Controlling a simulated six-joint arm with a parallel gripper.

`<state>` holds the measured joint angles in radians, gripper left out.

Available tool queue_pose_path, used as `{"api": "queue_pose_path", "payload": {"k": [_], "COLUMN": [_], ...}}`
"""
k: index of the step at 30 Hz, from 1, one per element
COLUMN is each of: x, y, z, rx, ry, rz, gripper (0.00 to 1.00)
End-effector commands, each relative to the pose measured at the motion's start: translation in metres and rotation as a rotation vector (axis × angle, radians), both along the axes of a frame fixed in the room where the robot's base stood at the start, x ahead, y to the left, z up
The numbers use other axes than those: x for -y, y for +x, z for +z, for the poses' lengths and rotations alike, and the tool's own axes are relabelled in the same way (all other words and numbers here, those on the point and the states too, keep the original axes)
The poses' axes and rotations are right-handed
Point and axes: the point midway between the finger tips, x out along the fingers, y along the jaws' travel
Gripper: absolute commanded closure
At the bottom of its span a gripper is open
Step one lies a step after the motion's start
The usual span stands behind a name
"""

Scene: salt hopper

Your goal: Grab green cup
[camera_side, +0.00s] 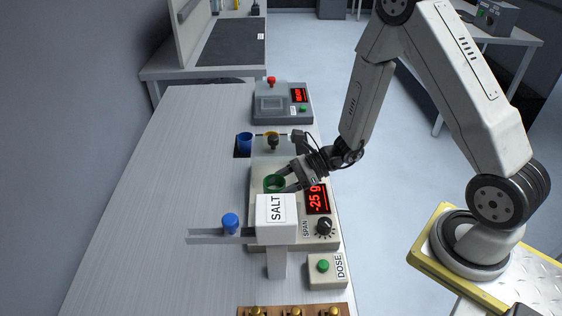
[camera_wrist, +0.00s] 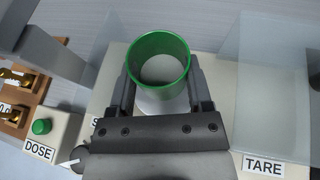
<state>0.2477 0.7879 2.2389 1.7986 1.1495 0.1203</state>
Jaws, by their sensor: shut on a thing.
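The green cup (camera_side: 274,183) is at the scale, just behind the salt hopper in the side view. In the wrist view the green cup (camera_wrist: 160,60) is upright with its open top showing, and its inside looks pale and empty. My gripper (camera_side: 284,183) reaches in from the right. In the wrist view my gripper's fingers (camera_wrist: 162,88) lie on both sides of the cup and are shut on it. I cannot tell whether the cup's base touches the scale pan. The scale (camera_side: 258,205) reads -25 g in red digits.
The white SALT hopper (camera_side: 276,217) stands close in front of the cup. Clear panels (camera_wrist: 275,90) flank the cup in the wrist view. A DOSE button box (camera_side: 325,270), a blue cup (camera_side: 244,142) and a grey machine (camera_side: 282,102) stand nearby. The table's left side is clear.

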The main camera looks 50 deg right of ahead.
Motion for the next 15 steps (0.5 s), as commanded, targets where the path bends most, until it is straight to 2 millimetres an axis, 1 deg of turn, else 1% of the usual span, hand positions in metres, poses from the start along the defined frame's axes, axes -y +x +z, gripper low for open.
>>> {"api": "queue_pose_path", "payload": {"k": [1,6,15], "x": [0.0,0.0,0.0], "y": [0.0,0.0,0.0], "z": [0.007,0.027,0.059], "rx": [0.002,0.004,0.003], "ry": [0.0,-0.001,-0.001], "rz": [0.001,0.0,0.0], "gripper": [1.0,1.0,1.0]}}
